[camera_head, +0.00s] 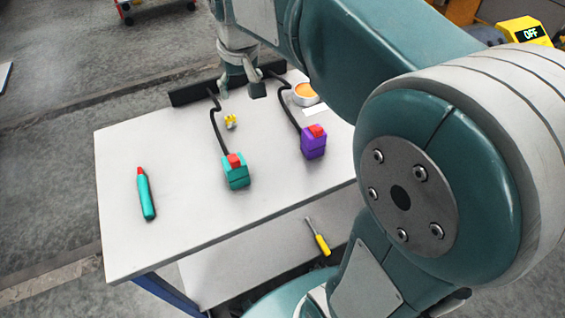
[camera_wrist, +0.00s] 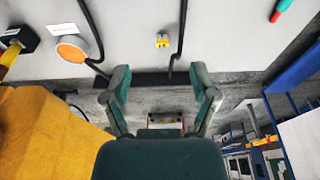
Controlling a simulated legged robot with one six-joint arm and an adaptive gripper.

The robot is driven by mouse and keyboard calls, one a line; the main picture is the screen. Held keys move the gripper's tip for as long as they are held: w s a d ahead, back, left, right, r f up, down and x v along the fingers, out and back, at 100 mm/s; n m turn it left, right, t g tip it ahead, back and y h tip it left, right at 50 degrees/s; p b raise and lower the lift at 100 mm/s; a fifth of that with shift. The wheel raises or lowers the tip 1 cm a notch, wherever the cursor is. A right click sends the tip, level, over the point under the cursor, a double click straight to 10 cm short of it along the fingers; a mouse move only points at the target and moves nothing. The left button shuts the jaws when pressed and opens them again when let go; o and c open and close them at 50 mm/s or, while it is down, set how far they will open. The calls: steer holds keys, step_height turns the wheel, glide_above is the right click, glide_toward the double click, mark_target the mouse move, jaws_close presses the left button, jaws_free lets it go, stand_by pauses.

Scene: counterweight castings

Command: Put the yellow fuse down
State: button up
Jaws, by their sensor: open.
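The small yellow fuse (camera_head: 230,121) lies on the white table (camera_head: 180,240), between the two black cables. It also shows in the wrist view (camera_wrist: 162,41), near the top centre, on the white surface. My gripper (camera_head: 239,88) is above the far edge of the table, beyond the fuse in the head view. In the wrist view my gripper's fingers (camera_wrist: 163,92) are spread apart with nothing between them, and the fuse is clear of them.
A teal block with a red top (camera_head: 236,172) and a purple one (camera_head: 313,142) stand on cables. A teal marker-like tool (camera_head: 146,194) lies left. A round orange-filled container (camera_head: 305,94) sits at the back right. A yellow-handled screwdriver (camera_head: 318,238) lies on a lower shelf.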

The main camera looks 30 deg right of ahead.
steer(key=s+f+t, duration=0.1)
steer(key=s, duration=0.8)
steer(key=s+f+t, duration=0.2)
steer(key=s, duration=0.8)
steer(key=shift+f, duration=0.3)
steer(key=shift+w, duration=0.1)
steer(key=shift+c, duration=1.3)
